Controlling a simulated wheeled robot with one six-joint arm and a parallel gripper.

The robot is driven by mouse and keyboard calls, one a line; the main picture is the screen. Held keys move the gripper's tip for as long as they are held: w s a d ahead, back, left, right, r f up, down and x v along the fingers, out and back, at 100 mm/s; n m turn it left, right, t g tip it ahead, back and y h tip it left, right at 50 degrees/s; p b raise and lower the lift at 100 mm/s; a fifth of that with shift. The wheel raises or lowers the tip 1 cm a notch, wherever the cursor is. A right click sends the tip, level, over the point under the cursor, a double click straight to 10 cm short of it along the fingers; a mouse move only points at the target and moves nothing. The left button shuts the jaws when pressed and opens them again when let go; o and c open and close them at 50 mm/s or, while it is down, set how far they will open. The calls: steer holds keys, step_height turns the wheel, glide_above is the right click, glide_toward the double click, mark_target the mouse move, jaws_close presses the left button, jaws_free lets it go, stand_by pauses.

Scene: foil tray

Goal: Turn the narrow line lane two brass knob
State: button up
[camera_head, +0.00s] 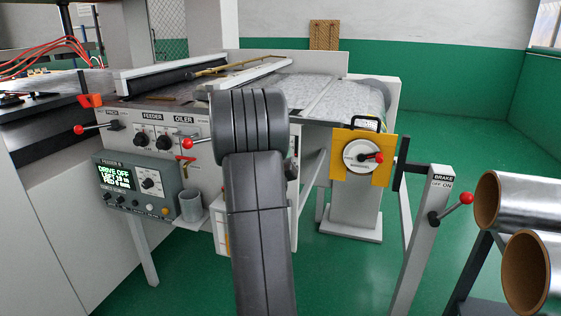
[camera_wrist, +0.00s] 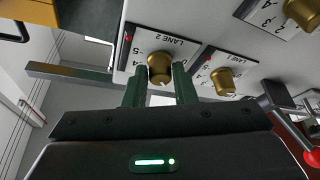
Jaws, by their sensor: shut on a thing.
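In the wrist view a brass knob (camera_wrist: 160,66) stands on a white plate marked LANE 2, with numbers and a small red mark. The picture is upside down there. My gripper (camera_wrist: 160,84) has its two dark green fingers on either side of this knob, shut on it. A white pointer mark shows on the knob's near edge. A second brass knob (camera_wrist: 223,80) on its own plate is to the right, apart from the fingers. In the head view my arm hides the gripper and the knob.
In the head view, a FEEDER panel (camera_head: 152,138) with black knobs, a red-tipped lever (camera_head: 80,130) and a display box (camera_head: 128,185) are left of my arm. A brake post (camera_head: 425,225) and cardboard-cored rolls (camera_head: 488,200) are right.

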steer(key=n+g+y+b, duration=0.1)
steer(key=n, duration=0.3)
steer(key=n+g+y+b, duration=0.1)
steer(key=n+y, duration=0.1)
steer(key=n, duration=0.2)
steer(key=n+g+y+b, duration=0.1)
steer(key=n, duration=0.4)
steer(key=shift+s+d+r, duration=0.1)
steer(key=shift+d+r, duration=0.2)
steer(key=shift+r, duration=0.1)
steer(key=shift+n, duration=0.3)
steer(key=o, duration=1)
steer(key=shift+s, duration=0.1)
steer(key=s, duration=0.9)
steer(key=s+d, duration=0.1)
steer(key=s, duration=0.3)
steer(key=shift+s+f, duration=0.25)
steer(key=shift+f, duration=0.15)
